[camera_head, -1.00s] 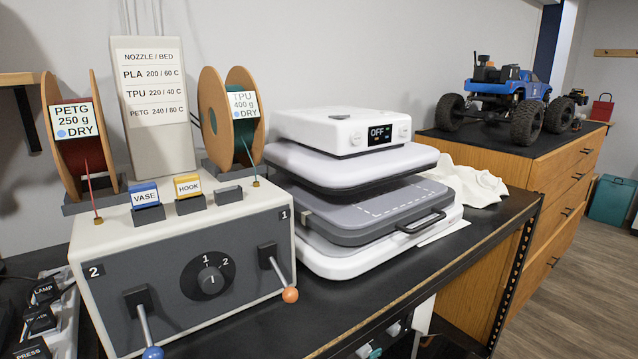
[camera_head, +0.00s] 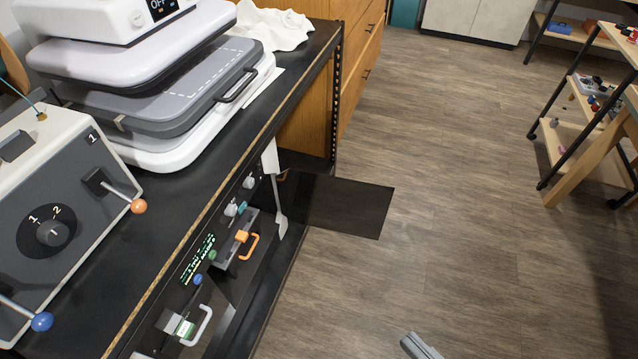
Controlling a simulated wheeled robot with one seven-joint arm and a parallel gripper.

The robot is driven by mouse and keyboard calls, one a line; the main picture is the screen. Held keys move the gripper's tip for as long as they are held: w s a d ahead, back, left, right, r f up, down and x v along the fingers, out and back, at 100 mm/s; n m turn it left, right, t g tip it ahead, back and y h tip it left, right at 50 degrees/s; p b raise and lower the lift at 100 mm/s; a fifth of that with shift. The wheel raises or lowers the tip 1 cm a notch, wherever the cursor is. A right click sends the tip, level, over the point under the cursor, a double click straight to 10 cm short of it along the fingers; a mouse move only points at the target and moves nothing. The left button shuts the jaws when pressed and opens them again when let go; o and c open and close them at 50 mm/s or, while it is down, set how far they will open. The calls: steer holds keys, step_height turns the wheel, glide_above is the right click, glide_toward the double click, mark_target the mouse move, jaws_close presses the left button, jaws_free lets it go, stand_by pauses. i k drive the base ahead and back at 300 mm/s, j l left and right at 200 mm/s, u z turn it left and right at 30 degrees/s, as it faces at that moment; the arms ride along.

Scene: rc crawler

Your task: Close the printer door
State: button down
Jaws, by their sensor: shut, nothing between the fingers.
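The printer (camera_head: 222,230) stands under the black workbench, with a green-lit display, small knobs and coloured handles on its front. A dark see-through panel (camera_head: 345,205), which looks like the printer door, sticks out from the printer's far end over the floor. It stands open, swung away from the front. The tip of my gripper (camera_head: 420,346) shows as a grey piece at the bottom edge. It is shut and empty, over the floor and well apart from the door. The rest of it is cut off by the frame.
A heat press (camera_head: 185,95) and a control box (camera_head: 70,190) with two levers stand on the bench (camera_head: 215,170). Wooden drawers (camera_head: 362,65) stand beyond it. A shelf rack (camera_head: 570,130) is at the right. The wooden floor (camera_head: 450,200) between is clear.

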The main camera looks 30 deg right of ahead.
mark_target(334, 203)
steer(key=z, duration=1.15)
steer(key=i+l+z, duration=0.25)
steer(key=i, duration=0.45)
steer(key=i+z, duration=0.25)
steer(key=i, duration=2.35)
steer(key=i+u, duration=0.25)
steer(key=i, duration=0.15)
steer(key=i+l+u, duration=0.5)
steer(key=i, duration=0.25)
steer(key=j+u, duration=0.1)
steer(key=u, duration=3.5)
